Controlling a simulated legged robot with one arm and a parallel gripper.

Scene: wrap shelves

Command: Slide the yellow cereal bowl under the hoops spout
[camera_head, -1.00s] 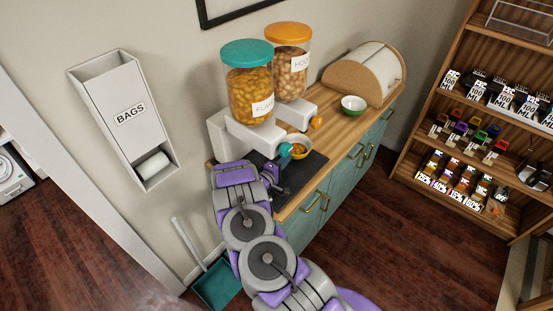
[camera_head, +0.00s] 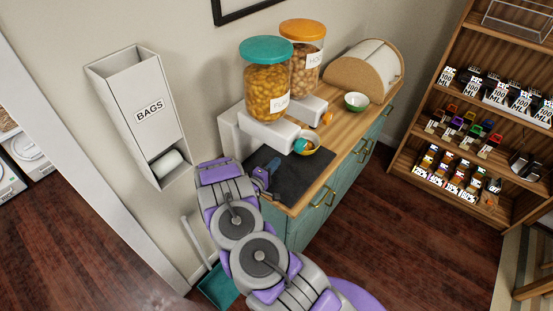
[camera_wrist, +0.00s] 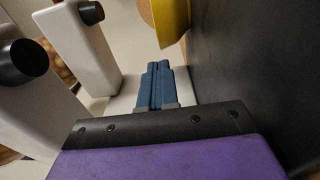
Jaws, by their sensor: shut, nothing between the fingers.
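The yellow bowl (camera_head: 316,151) sits on the counter by the dispensers, partly hidden behind the teal spout (camera_head: 301,146) of the flakes dispenser (camera_head: 268,80). The orange spout (camera_head: 327,118) of the hoops dispenser (camera_head: 306,62) is farther back, beyond the bowl. In the wrist view, part of the yellow bowl (camera_wrist: 171,20) shows at the top, ahead of my fingers and apart from them. My gripper (camera_head: 272,166) is over the near end of the dark mat, left of the bowl. Its blue fingers (camera_wrist: 158,82) are shut together and empty in the wrist view.
The dark mat (camera_head: 290,183) has bare room between my gripper and the bowl. The white dispenser base (camera_head: 236,133) stands along the wall side. A green bowl (camera_head: 356,101) and a bread box (camera_head: 365,68) stand farther along the wooden counter.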

